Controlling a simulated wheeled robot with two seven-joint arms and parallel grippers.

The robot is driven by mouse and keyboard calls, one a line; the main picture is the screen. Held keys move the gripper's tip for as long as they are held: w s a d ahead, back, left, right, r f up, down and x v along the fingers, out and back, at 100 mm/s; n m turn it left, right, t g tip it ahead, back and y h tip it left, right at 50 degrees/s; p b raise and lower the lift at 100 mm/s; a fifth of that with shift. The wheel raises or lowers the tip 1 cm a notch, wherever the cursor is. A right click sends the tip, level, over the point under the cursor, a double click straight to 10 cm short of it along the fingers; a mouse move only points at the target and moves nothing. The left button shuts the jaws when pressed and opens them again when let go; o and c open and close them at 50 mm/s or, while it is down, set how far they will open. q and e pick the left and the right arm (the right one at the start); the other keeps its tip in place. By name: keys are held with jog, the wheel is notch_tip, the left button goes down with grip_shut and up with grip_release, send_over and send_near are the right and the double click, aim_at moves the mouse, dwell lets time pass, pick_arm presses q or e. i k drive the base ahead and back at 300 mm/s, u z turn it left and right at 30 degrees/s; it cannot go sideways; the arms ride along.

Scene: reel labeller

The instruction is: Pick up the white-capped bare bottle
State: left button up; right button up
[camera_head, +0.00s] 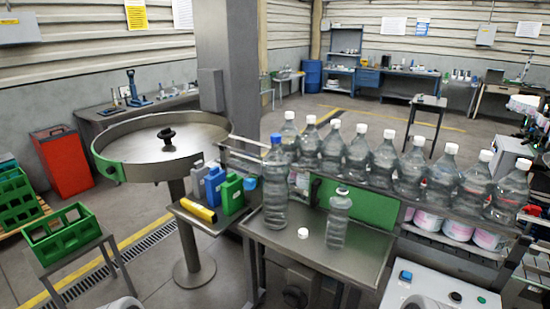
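A row of several clear, white-capped bottles (412,170) stands upright along a narrow conveyor behind the metal table. They look bare, with no clear label on them. A clear blue-capped bottle (275,190) stands upright at the back left of the table (290,243). A smaller clear bottle (338,222) stands upright near the table's middle; whether its pale top is a cap is hard to tell. A loose white cap (303,233) lies to its left. Neither of my grippers is in view; pale rounded parts, probably of my arms, show at the bottom edge.
Blue, green and grey jugs (232,194) and a yellow item (198,210) crowd a side shelf left of the table. A round metal turntable (160,150) stands further left. A control box (440,291) is at front right. The table's front is clear.

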aim_at(338, 219)
jog(key=k, duration=0.65)
jog(key=u, duration=0.55)
jog(key=i, duration=1.35)
jog(key=z, duration=0.65)
